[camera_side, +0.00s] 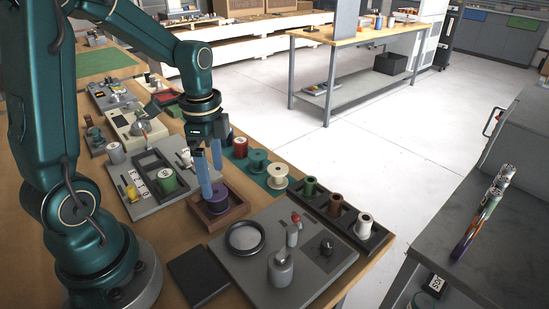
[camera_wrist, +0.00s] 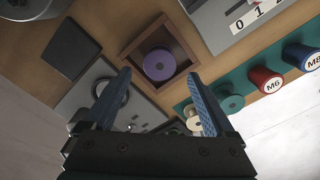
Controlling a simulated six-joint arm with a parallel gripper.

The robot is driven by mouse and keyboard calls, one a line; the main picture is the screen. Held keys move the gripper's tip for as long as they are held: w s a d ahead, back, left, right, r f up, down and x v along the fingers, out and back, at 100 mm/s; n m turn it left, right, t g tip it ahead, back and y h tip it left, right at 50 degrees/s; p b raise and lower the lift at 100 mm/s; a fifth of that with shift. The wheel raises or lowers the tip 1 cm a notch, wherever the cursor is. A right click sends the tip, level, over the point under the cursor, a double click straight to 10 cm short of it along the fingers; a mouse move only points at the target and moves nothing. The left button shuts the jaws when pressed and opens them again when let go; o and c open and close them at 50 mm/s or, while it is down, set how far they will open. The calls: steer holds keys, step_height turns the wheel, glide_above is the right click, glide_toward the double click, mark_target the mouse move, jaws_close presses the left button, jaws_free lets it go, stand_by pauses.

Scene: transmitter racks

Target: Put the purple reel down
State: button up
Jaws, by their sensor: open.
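The purple reel (camera_side: 217,203) sits inside a small square wooden tray (camera_side: 238,211) on the bench. In the wrist view the reel (camera_wrist: 159,64) shows its round end within the tray walls (camera_wrist: 128,50). My gripper (camera_side: 212,187), with blue fingers, is above the tray. In the side view one finger overlaps the reel. In the wrist view the fingers (camera_wrist: 162,88) are spread wide with nothing between them, and the reel shows beyond their tips. Whether a finger touches the reel or tray cannot be told.
A green mat with a red reel (camera_side: 240,148), a green reel (camera_side: 258,161) and a cream reel (camera_side: 277,176) lies behind the tray. A grey panel (camera_side: 325,250) with knobs and a dark flat block (camera_side: 199,275) are in front. A dark rack (camera_side: 337,218) holds several small reels.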

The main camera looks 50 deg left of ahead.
mark_target(216, 191)
step_height(216, 191, up, 6)
steer(key=s+d+r+n+t, duration=0.2)
steer(key=s+d+n+t, duration=0.3)
steer(key=d+n, duration=0.4)
steer(key=shift+s+r+t, duration=0.3)
steer(key=shift+s, duration=0.55)
steer(key=shift+c, duration=0.3)
